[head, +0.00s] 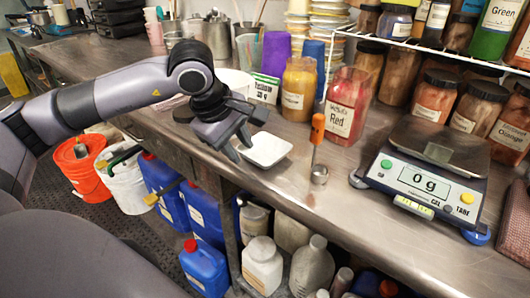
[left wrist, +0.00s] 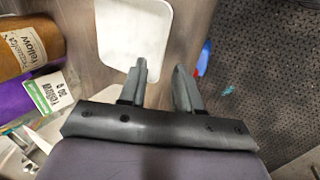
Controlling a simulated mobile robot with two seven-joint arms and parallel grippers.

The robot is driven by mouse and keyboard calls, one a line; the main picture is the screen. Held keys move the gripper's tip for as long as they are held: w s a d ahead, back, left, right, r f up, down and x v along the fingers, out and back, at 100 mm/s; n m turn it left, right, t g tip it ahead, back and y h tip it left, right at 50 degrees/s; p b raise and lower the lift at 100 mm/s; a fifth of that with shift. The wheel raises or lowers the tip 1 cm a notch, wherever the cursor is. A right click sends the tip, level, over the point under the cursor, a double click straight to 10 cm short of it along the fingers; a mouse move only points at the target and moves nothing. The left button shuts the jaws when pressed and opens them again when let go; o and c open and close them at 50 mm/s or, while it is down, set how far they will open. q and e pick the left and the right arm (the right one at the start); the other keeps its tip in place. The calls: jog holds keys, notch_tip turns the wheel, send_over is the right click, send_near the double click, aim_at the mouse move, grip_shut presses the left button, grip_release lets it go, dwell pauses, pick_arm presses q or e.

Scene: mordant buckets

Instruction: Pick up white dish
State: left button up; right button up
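The white dish (head: 265,150) is a small, shallow, square dish on the metal counter near its front edge. My left gripper (head: 241,150) is just left of the dish, pointing down, with its fingers apart and nothing visibly held. In the left wrist view the dish (left wrist: 135,32) lies beyond the fingertips, and the left finger overlaps its lower edge. The left gripper (left wrist: 163,75) shows open there, its right finger over the counter edge. I cannot tell whether a finger touches the dish. My right gripper is in neither view.
An orange-handled scoop (head: 318,148) stands right of the dish. A scale (head: 425,165) reads 0 g farther right. Jars, including a yellow one (head: 298,88) and a red one (head: 346,105), stand behind. Blue jugs (head: 205,262) and buckets (head: 85,165) are below the counter.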

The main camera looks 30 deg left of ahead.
pick_arm(q)
jog(key=shift+w+f, duration=0.3)
jog(key=shift+f, duration=0.35)
grip_shut()
jog(key=shift+r, duration=0.1)
